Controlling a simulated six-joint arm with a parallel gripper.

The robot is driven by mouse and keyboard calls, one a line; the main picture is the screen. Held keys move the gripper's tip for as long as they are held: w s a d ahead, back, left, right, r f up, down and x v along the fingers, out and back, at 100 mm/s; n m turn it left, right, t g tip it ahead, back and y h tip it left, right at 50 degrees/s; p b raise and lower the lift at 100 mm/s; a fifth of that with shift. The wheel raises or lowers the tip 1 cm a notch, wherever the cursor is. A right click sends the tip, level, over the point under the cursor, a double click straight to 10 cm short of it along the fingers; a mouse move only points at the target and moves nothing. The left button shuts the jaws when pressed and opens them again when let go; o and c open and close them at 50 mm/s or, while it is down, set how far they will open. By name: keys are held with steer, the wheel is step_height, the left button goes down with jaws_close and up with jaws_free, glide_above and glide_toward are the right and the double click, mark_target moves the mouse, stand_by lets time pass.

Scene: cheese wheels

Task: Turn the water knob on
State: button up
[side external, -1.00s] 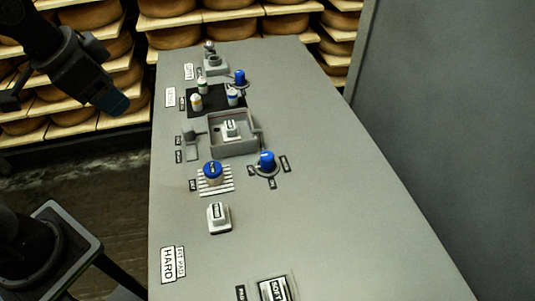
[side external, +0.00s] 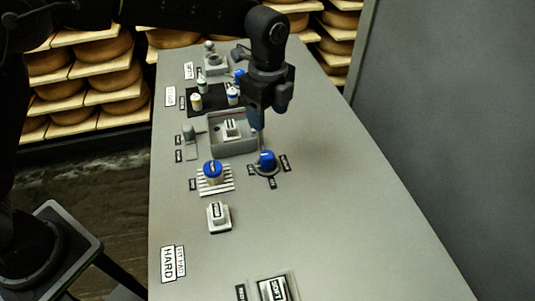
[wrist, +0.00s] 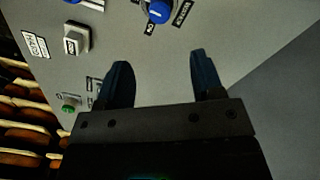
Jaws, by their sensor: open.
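A blue knob (side external: 267,160) stands on a round dark base on the grey table, with small labels around it. It shows at the top of the wrist view (wrist: 158,12), beyond my fingertips. A second blue knob (side external: 238,75) farther back is partly hidden by my arm. My gripper (side external: 257,122) points down, just above and behind the nearer knob in the side view. Its two dark blue fingers are apart and empty in the wrist view (wrist: 160,66).
A white block (side external: 218,216) sits nearer the front. The table's right side is clear.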

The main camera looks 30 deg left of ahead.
mark_target(268, 154)
step_height(268, 154, down, 14)
steer(key=shift+r, duration=0.25)
stand_by(0.3)
steer(key=c, duration=0.9)
